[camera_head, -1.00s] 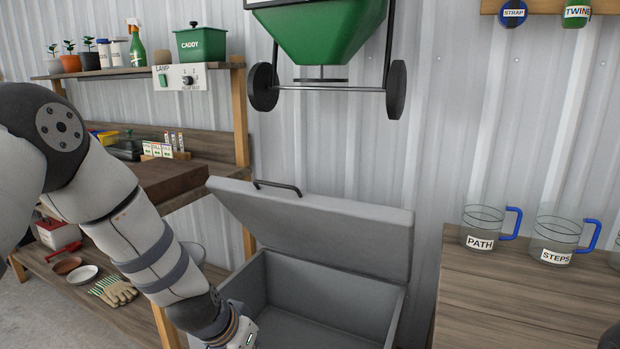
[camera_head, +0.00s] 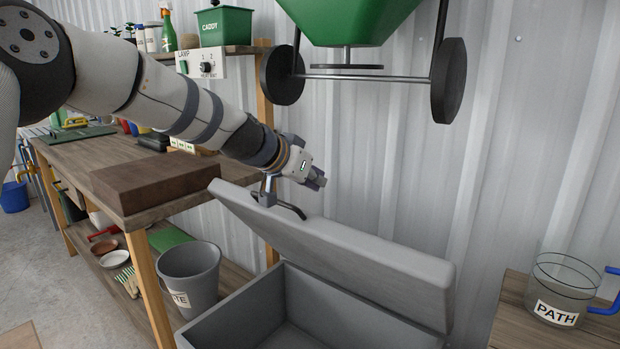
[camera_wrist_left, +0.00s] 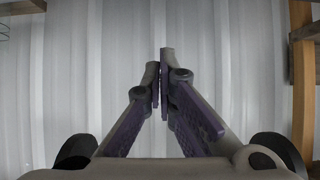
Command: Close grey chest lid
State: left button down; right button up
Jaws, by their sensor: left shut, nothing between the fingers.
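The grey chest (camera_head: 245,310) stands open against the metal wall. Its grey lid (camera_head: 350,255) is raised and leans back, with a dark bar handle (camera_head: 291,210) near the left end of its top edge. My left gripper (camera_head: 318,181) is at the lid's top edge, just above the handle, pointing right. Its fingers are shut with nothing between them, as the left wrist view (camera_wrist_left: 162,62) also shows against the bare wall. I cannot tell whether the gripper touches the lid or handle. My right gripper is not in view.
A wooden workbench (camera_head: 75,155) with a dark block (camera_head: 158,180) stands left of the chest, a grey bucket (camera_head: 190,272) on its lower shelf. A green spreader (camera_head: 350,22) hangs above. A PATH jug (camera_head: 560,290) stands on a wooden surface at right.

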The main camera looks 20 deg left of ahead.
pick_arm(q)
jog(key=x, duration=0.4)
jog(key=shift+f+b, duration=0.35)
jog(key=shift+f, duration=0.05)
jog(key=shift+s+a+f+p, duration=0.2)
jog(key=shift+s+a+p, duration=0.05)
jog(key=shift+s, duration=0.35)
jog(key=shift+s+a+f+p, duration=0.2)
jog(key=shift+s+f+p, duration=0.05)
jog(key=shift+s, duration=0.3)
jog(key=shift+s+f, duration=0.2)
jog(key=shift+s, duration=0.05)
jog(key=shift+f, duration=0.2)
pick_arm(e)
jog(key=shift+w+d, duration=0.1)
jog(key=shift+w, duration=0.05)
